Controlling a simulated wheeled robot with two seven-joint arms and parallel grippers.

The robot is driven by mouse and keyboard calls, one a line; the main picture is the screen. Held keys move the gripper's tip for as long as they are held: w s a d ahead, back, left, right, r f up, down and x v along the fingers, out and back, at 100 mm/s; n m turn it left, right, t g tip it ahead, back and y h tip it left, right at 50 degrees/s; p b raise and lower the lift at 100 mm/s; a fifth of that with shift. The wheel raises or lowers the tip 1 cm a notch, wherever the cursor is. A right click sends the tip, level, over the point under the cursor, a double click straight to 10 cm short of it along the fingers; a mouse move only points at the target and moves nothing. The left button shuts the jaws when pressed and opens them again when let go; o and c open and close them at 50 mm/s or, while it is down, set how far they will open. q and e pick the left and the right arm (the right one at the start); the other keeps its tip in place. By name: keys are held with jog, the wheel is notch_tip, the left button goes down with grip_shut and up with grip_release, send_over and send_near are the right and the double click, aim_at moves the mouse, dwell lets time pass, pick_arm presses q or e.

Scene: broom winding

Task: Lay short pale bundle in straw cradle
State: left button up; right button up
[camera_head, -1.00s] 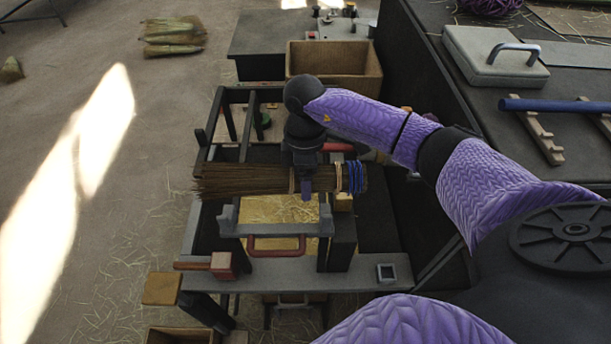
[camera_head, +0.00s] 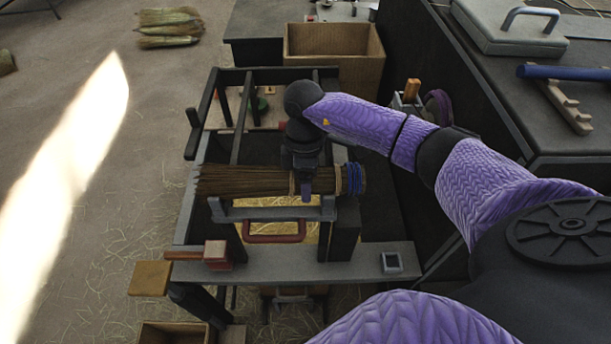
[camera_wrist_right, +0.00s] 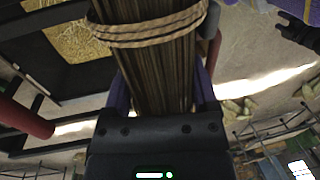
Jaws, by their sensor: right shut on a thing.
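My right gripper (camera_head: 306,190) is shut on a brownish straw bundle (camera_head: 245,180), which lies crosswise and about level. The bundle has a tan tie and blue bands near its right end, and its loose end points left. In the right wrist view a tan cord tie (camera_wrist_right: 150,25) wraps the bundle. The grey cradle (camera_head: 270,213), with an upright at each end, is just in front of and below the bundle in the head view. I cannot tell whether they touch. A dark shape at the wrist view's right edge may be my left gripper (camera_wrist_right: 298,36); its jaws are unclear.
A red handle (camera_head: 275,238) is below the cradle. A mallet with a red block (camera_head: 216,255) lies on the grey front ledge (camera_head: 310,262). A cardboard-coloured box (camera_head: 335,62) stands behind the frame. Other bundles (camera_head: 168,27) lie on the floor. A dark bench is right.

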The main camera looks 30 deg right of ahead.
jog(key=o, duration=1.2)
jog(key=shift+c, duration=0.2)
jog(key=shift+r, duration=0.1)
notch_tip(320, 180, up, 10)
jog(key=w+p, duration=0.1)
jog(key=shift+w+d+f, duration=0.2)
jog(key=shift+w+d, duration=0.05)
jog(key=shift+d, duration=0.15)
